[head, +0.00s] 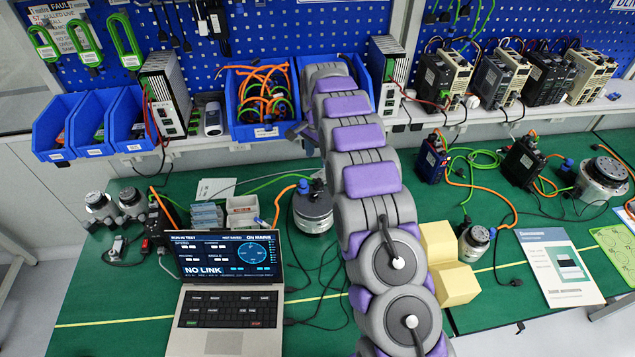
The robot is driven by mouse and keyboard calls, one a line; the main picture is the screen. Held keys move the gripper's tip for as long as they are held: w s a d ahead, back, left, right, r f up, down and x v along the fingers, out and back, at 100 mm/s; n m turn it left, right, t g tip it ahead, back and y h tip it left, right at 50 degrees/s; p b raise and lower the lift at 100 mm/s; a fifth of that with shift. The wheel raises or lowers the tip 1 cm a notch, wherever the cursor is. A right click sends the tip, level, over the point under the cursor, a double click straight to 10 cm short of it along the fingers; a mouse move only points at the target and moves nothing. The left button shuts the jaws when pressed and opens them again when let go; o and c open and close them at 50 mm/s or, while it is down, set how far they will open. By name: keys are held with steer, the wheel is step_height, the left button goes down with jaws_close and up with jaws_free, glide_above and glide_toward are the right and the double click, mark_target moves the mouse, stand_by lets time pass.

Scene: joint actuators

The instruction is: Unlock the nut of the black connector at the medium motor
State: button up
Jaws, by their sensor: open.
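My purple and grey arm reaches up the middle of the view. My gripper (297,131) is mostly hidden behind the arm's far end; only a grey part shows in front of the blue bin of cables. It is open, with nothing seen in it. A round silver and black motor (312,214) of middle size stands on the green table just left of the arm, below the gripper in the picture. A blue connector (303,187) with an orange cable is on its top. The black connector and its nut cannot be made out; the arm hides the motor's right edge.
A laptop (228,280) reading "NO LINK" stands at the front left. A smaller motor (475,243), yellow blocks (452,284) and a larger motor (602,178) stand to the right. Blue bins (262,130) and drives line the shelf. Loose cables cross the table.

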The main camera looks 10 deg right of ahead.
mark_target(318, 180)
step_height(318, 180, down, 12)
steer(key=shift+f+b, duration=0.15)
steer(key=shift+b, duration=0.6)
